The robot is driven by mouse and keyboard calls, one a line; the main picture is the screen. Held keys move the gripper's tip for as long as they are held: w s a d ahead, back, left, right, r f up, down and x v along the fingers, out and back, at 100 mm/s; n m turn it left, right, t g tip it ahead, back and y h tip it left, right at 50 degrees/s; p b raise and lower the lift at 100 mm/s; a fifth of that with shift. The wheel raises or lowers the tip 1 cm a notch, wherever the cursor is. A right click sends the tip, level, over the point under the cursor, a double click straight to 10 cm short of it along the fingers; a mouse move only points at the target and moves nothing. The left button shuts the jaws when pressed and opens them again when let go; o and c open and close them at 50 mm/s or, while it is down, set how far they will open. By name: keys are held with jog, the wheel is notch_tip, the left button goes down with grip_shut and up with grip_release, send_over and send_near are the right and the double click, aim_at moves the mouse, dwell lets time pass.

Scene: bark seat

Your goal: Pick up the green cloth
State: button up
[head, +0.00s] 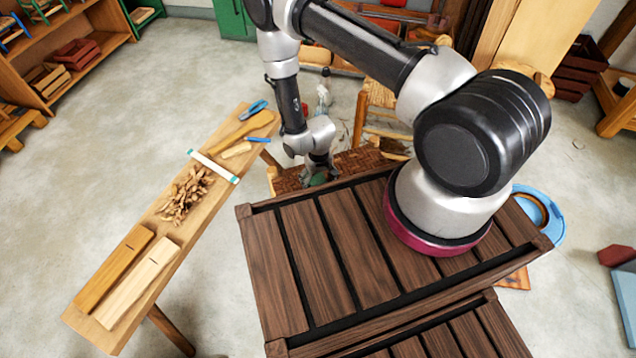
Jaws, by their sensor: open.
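A small patch of green (318,180), which looks like the green cloth, shows on the woven bark seat (352,161) just beyond my wooden-slatted top. Most of the cloth is hidden by my gripper and the slatted edge. My gripper (316,174) points down over the seat, right at the green patch. It is open, with its fingers small and dark in this view. I cannot tell whether the fingers touch the cloth.
A narrow wooden bench (172,238) stands to the left, holding wood shavings (185,195), boards, a mallet-like tool and blue-handled tools. A chair back (378,115) rises behind the seat. Open floor is at left.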

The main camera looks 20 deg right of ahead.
jog(key=shift+f, duration=0.1)
jog(key=c, duration=1)
jog(key=shift+c, duration=0.2)
notch_tip(320, 180, up, 10)
